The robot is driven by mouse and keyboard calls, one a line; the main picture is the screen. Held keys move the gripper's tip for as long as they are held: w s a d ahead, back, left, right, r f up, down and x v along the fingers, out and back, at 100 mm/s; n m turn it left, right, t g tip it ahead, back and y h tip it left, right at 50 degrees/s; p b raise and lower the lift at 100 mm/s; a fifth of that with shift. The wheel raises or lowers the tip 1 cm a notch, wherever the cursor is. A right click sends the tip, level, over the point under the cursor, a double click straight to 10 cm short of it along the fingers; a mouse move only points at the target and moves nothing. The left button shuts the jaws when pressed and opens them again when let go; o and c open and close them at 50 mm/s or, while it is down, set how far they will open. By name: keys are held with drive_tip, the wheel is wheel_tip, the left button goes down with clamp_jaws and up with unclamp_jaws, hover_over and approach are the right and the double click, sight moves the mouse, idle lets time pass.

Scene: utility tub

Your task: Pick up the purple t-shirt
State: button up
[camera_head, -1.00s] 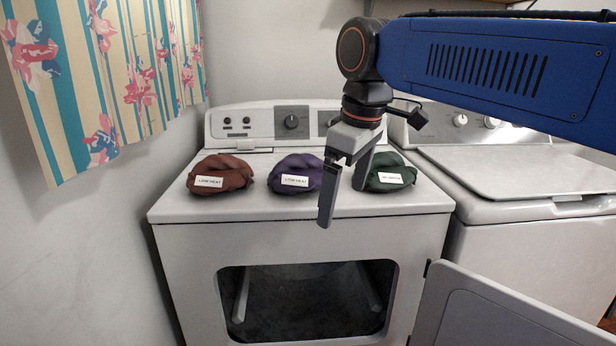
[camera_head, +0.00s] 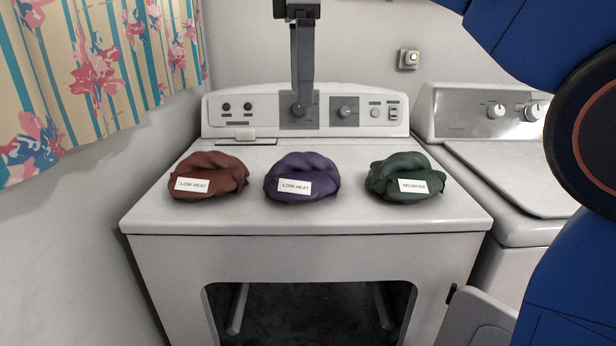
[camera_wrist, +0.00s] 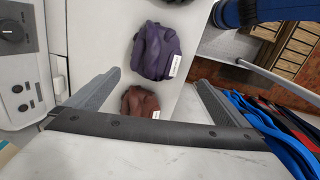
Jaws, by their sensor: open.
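The purple t-shirt (camera_head: 302,170) lies bunched in the middle of the dryer top (camera_head: 330,215), with a white "LOW HEAT" label on its front. It also shows in the wrist view (camera_wrist: 155,48), near the top centre. My gripper (camera_head: 301,104) hangs behind and above the shirt in the head view, seen edge-on with its fingers pointing down. In the wrist view my gripper (camera_wrist: 158,76) has its two fingers wide apart with nothing held between them. The purple shirt appears beyond the fingertips, apart from them.
A red-brown bundle (camera_head: 207,180) labelled "LOW HEAT" lies to the left, a dark green bundle (camera_head: 405,180) labelled "NO DRYER" to the right. The dryer's control panel (camera_head: 245,118) stands behind. A washer (camera_head: 520,170) is at the right. A floral curtain (camera_head: 100,65) hangs left.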

hover_over(304, 171)
drive_tip(key=f, duration=1)
drive_tip(key=shift+s+a+f, duration=0.15)
drive_tip(key=shift+a+f, duration=0.1)
drive_tip(key=shift+f, duration=0.15)
drive_tip(key=shift+d+f, duration=0.2)
drive_tip(key=shift+f, duration=2.75)
drive_tip(key=shift+c, duration=0.6)
drive_tip(key=c, duration=0.9)
